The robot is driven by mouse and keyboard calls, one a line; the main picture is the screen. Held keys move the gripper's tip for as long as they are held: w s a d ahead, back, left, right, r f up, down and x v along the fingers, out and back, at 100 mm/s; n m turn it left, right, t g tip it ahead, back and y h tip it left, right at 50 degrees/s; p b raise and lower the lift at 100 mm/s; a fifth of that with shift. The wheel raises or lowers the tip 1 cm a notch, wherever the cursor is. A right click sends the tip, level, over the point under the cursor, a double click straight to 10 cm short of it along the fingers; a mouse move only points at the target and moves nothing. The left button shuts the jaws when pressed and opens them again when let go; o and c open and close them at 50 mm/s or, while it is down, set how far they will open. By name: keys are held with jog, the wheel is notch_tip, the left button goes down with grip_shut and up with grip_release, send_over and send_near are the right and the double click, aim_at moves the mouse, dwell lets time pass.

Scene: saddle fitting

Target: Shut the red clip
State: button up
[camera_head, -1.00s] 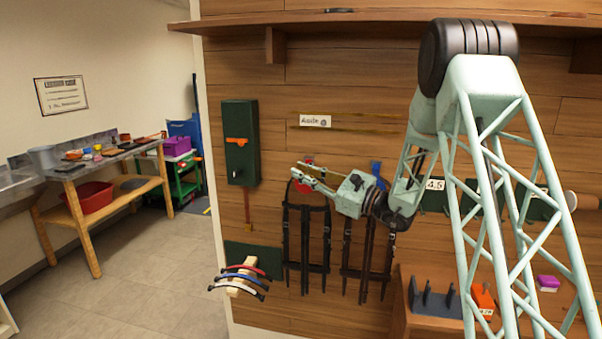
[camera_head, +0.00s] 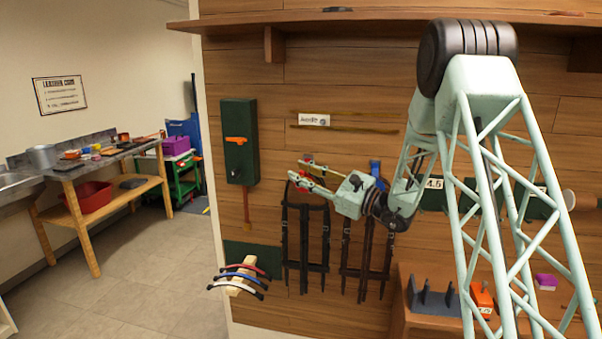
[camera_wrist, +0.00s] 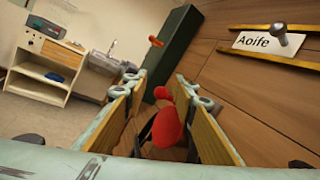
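The red clip (camera_wrist: 166,124) hangs by the wooden wall at the top of a black strap harness. In the wrist view its red parts lie between the two fingers of my gripper (camera_wrist: 162,88), one rounded red piece near and a smaller one beyond. In the head view only small red bits of the clip (camera_head: 304,187) show around the fingertips. My gripper (camera_head: 306,172) is open, with its wood-faced fingers on either side of the clip. Clear gaps show beside the red parts in the wrist view. I cannot tell whether the clip is open or closed.
A dark green box (camera_head: 239,150) with an orange lever is on the wall to the left. A second black harness (camera_head: 366,240) hangs to the right. Below left is a rack with curved coloured bars (camera_head: 241,275). A name label (camera_head: 314,120) is above the gripper.

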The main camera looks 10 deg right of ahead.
jog(key=shift+d+f, duration=0.2)
jog(key=shift+f, duration=0.6)
jog(key=r+v, duration=0.1)
jog(key=v, duration=1)
jog(key=shift+s+r, duration=0.25)
jog(key=shift+s, duration=0.15)
jog(key=shift+d, duration=0.1)
